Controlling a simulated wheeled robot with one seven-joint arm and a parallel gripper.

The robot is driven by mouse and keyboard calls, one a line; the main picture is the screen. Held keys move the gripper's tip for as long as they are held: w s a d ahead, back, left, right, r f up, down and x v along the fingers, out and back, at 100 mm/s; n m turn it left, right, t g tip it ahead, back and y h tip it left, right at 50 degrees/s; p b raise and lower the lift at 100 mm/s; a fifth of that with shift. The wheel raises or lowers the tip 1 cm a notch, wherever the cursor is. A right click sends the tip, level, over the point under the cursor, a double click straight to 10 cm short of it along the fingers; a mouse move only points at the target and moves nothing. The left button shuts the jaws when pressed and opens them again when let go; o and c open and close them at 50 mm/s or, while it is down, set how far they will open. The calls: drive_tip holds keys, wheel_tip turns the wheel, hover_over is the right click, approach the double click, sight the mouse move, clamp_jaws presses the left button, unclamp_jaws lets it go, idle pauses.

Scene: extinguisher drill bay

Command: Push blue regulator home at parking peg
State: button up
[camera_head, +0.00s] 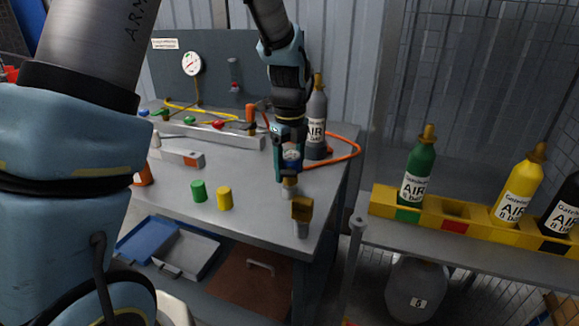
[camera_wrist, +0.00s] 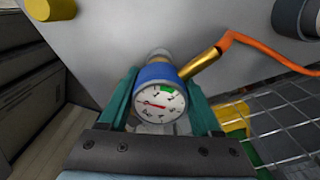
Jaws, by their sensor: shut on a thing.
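The blue regulator (camera_wrist: 156,73) has a round white dial with a red needle and a brass fitting with an orange hose. My gripper (camera_wrist: 158,88) is shut on it, with one teal finger on each side. In the head view my gripper (camera_head: 290,168) points down over the bench, and the regulator's dial (camera_head: 291,155) shows between the fingers. The peg's end (camera_wrist: 158,53) shows past the regulator in the wrist view.
Green (camera_head: 198,191) and yellow (camera_head: 224,198) cylinders stand left on the bench (camera_head: 255,225). A grey bottle (camera_head: 317,110) and orange hose (camera_head: 345,154) are behind. A bottle rack (camera_head: 386,204) is at right.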

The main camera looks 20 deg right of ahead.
drive_tip(key=shift+f+b, duration=0.3)
drive_tip(key=shift+f, duration=0.3)
drive_tip(key=o, duration=1.5)
wheel_tip(320, 180, up, 11)
drive_tip(key=shift+f+b, duration=0.1)
drive_tip(key=shift+b, duration=0.3)
drive_tip(key=s+a+f+n+p, duration=0.1)
drive_tip(key=a+n, duration=0.9)
drive_tip(key=s+a+f+n+t+p, duration=0.1)
drive_tip(key=a+f+n, duration=0.1)
drive_tip(key=a+n, duration=0.8)
drive_tip(key=s+a+f+n+p, duration=0.1)
drive_tip(key=s+a+n, duration=0.1)
drive_tip(key=a+n, duration=0.8)
drive_tip(key=shift+a+f+n+t+p, duration=0.15)
drive_tip(key=shift+n+t+p, duration=0.15)
drive_tip(key=shift+n, duration=0.3)
